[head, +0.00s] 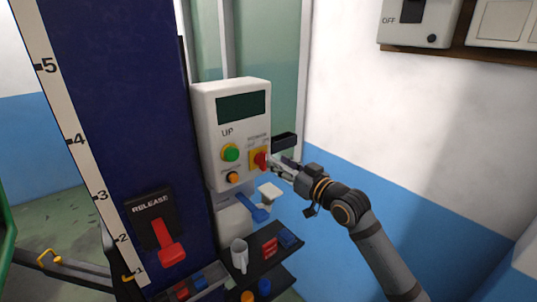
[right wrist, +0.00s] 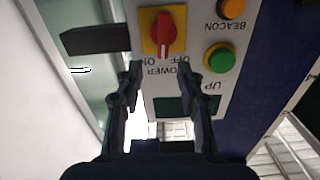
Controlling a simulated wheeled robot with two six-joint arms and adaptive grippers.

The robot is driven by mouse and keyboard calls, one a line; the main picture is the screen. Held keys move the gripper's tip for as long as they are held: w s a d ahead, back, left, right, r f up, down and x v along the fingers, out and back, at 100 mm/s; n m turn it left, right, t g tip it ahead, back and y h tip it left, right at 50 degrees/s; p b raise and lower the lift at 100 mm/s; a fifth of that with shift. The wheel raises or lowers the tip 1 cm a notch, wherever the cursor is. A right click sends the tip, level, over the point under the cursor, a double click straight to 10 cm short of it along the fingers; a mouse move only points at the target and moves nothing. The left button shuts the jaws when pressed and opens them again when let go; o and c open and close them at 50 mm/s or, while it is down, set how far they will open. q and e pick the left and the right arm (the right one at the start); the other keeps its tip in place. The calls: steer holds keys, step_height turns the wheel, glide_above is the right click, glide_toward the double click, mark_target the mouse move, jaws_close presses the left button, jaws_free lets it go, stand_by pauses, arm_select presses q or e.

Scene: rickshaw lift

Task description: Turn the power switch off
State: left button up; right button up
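The power switch is a red rotary knob (right wrist: 163,33) on a yellow plate (right wrist: 147,47), on the front of a white control box. In the right wrist view, which is upside down, the knob stands nearly upright near the OFF and ON labels; I cannot tell which it points to. In the head view the knob (head: 261,160) is at the box's lower right. My right gripper (head: 275,164) is close in front of it. In the right wrist view its fingers (right wrist: 156,75) are apart with nothing between them, and the knob is beyond the tips. My left gripper is not in view.
The box also carries a green UP button (head: 230,153), an orange beacon button (head: 233,177) and a dark screen (head: 243,107). A dark block (head: 284,141) sticks out at its right. A blue lever (head: 252,207) and a shelf of small items (head: 262,253) are below. A red release lever (head: 168,243) is on the blue column.

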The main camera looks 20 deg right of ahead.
mark_target(266, 155)
steer(key=p+x, duration=0.1)
steer(key=x, duration=0.4)
steer(key=shift+a+r+p, duration=0.2)
steer(key=shift+a+p, duration=0.05)
steer(key=shift+p, duration=0.15)
steer(key=shift+w+a+f, duration=0.1)
steer(key=shift+w+f, duration=0.05)
steer(key=shift+w, duration=0.25)
steer(key=shift+s, duration=0.15)
jaws_close()
